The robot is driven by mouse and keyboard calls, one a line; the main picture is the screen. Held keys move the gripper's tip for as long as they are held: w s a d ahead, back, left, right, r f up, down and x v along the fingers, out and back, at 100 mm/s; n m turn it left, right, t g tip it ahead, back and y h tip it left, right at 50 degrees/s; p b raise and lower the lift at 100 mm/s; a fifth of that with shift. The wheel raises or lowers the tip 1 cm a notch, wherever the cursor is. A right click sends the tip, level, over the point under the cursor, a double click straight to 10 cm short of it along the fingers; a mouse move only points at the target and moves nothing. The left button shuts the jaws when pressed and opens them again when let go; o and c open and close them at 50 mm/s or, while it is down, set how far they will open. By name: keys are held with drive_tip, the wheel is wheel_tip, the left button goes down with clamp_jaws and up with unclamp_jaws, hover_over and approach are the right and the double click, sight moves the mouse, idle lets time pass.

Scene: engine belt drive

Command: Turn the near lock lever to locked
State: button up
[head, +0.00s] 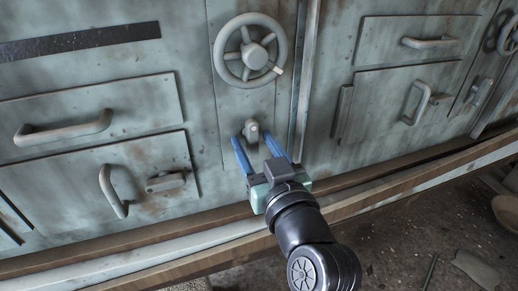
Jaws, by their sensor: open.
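A small pale lock lever (252,131) sticks out of the narrow grey-green panel below the round handwheel. It points roughly downward. My gripper (255,147) is open, with its two blue fingers pointing up at the panel, one on each side of the lever's lower part. I cannot tell whether either finger touches it. Another small lever (166,182) lies about level on the lower left door. A further one (481,91) is tilted at the right. No marking shows which position is locked.
A handwheel (251,51) stands just above the lever. Bar handles (62,130) stick out from the doors on both sides. A vertical rail (304,70) runs close to the right of the panel. A wooden ledge (400,191) runs along the bottom.

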drive_tip(key=p+v, duration=0.2)
drive_tip(key=v, duration=1.1)
drive_tip(key=shift+w, duration=0.1)
drive_tip(key=w+a+r+t+h+p, duration=0.1)
drive_tip(key=w+r+t+p, duration=0.1)
drive_tip(key=r, duration=0.9)
drive_tip(key=w+a+r+t+h+p, duration=0.1)
drive_tip(key=w+r+t+p, duration=0.1)
drive_tip(key=r, duration=0.8)
drive_tip(key=s+a+r+m+t+h+p, duration=0.1)
drive_tip(key=s+r+m+t+h+p, duration=0.15)
drive_tip(key=r, duration=0.95)
drive_tip(key=s+a+r+m+t+h+p, duration=0.1)
drive_tip(key=s+r+t+p, duration=0.25)
drive_tip(key=r, duration=0.75)
wheel_tip(320, 180, up, 35)
drive_tip(key=p, duration=3.5)
drive_tip(key=shift+s+a, duration=0.15)
drive_tip(key=shift+s, duration=0.05)
drive_tip(key=shift+a, duration=0.1)
